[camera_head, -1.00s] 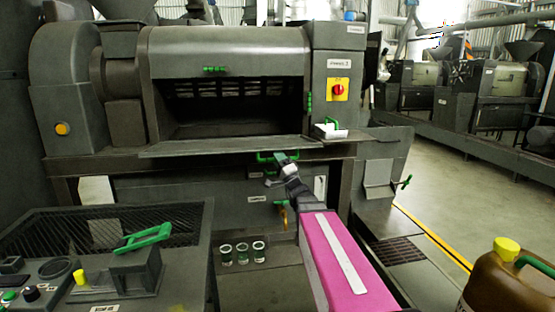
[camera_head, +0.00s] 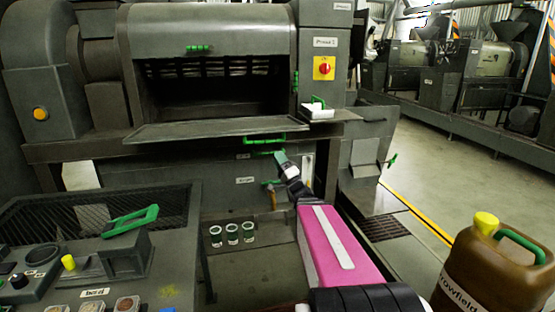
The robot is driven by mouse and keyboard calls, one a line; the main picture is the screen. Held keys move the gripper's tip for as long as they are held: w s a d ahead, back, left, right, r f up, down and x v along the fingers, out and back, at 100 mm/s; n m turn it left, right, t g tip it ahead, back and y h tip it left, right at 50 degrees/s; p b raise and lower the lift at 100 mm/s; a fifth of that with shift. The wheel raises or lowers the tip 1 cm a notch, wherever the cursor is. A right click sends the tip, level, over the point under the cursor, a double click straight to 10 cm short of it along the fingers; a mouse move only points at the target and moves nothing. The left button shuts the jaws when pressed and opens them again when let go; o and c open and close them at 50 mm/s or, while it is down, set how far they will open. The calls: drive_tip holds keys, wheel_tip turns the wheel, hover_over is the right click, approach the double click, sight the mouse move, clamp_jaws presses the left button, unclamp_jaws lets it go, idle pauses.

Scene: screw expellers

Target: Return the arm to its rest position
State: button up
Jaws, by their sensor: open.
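My arm, with a pink link, reaches forward from the bottom right of the head view toward the front of the screw expeller (camera_head: 215,60). My gripper (camera_head: 281,157) is at its far end, small in the picture, just below the green handle (camera_head: 264,140) under the expeller's open front. No object shows between the fingers. Whether the gripper touches anything there is too small to tell.
A brown jug (camera_head: 495,262) with a yellow cap stands at the lower right. Several small glasses (camera_head: 232,234) stand below the expeller. A control desk (camera_head: 105,255) with a green lever (camera_head: 131,220) is at the left. Open floor (camera_head: 440,190) lies to the right.

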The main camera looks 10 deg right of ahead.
drive_tip(key=shift+a, duration=0.1)
drive_tip(key=s+a+f+n+g, duration=0.4)
drive_tip(key=a+f+g, duration=0.3)
drive_tip(key=f+g, duration=0.2)
drive_tip(key=s+a+f+n+g, duration=0.3)
drive_tip(key=a+f+n+g, duration=0.1)
drive_tip(key=a+f+g, duration=0.4)
drive_tip(key=s+d+f+g+h, duration=0.5)
drive_tip(key=s+d+f+h, duration=0.3)
drive_tip(key=d+f+h, duration=0.2)
wheel_tip(320, 180, down, 4)
drive_tip(key=h, duration=0.2)
drive_tip(key=shift+s+d+r+g+h, duration=0.2)
drive_tip(key=shift+d+r+g+h, duration=0.1)
drive_tip(key=shift+d, duration=0.1)
idle(0.3)
